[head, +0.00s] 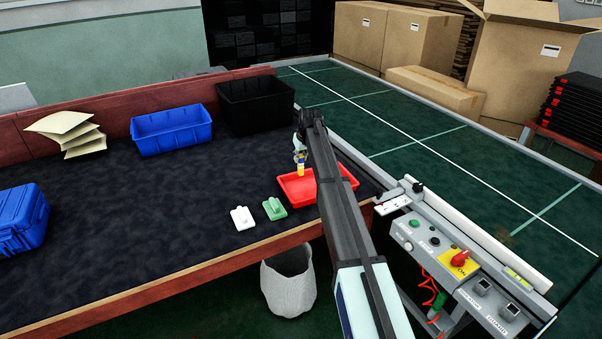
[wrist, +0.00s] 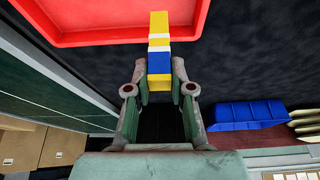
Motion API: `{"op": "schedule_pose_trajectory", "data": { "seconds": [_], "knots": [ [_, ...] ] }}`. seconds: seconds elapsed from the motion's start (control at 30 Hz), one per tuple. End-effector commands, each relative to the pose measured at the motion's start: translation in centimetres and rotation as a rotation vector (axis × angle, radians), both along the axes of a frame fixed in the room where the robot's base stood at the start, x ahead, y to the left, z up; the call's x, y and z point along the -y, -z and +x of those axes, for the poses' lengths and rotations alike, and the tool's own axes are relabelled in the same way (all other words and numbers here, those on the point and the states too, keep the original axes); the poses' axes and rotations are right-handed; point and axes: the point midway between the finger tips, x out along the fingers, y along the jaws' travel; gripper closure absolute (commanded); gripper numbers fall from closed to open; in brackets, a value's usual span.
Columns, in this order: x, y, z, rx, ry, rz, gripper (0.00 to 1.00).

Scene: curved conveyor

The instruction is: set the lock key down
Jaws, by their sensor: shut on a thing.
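The lock key (head: 300,169) seems to be the banded bar in my gripper, yellow at the free end. In the wrist view the bar (wrist: 159,45) shows yellow, white and blue bands. In the head view my gripper (head: 299,153) is partly hidden by my arm. A shallow red tray (head: 295,199) lies on the dark table. The bar hangs upright over or close to the tray's far left part, and its tip overlaps the tray (wrist: 88,40) in the wrist view. I cannot tell whether they touch.
A white piece (head: 242,217) and a green piece (head: 274,209) lie left of the red tray. A blue bin (head: 171,132) and black bin (head: 256,103) stand behind. A control panel (head: 455,262) is at right. The middle-left table is clear.

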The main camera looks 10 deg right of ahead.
Motion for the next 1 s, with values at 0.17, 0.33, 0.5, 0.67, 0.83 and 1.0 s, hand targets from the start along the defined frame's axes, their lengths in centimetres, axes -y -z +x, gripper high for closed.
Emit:
{"op": "schedule_pose_trajectory", "data": {
  "seconds": [0.17, 0.33, 0.5, 0.67, 0.83, 1.0],
  "knots": [
    [0.0, 3.2, -0.1, -0.001, 0.0, 0.001, 1.0],
    [0.0, 4.4, 0.0, 0.001, -0.001, 0.0, 1.0],
    [0.0, 5.7, 0.0, -0.001, -0.001, 0.0, 1.0],
    [0.0, 7.8, 0.0, -0.002, -0.001, 0.0, 1.0],
    [0.0, 8.8, 0.0, 0.002, -0.001, 0.0, 1.0],
    [0.0, 8.8, 0.0, 0.001, -0.001, 0.0, 1.0]
  ]
}}
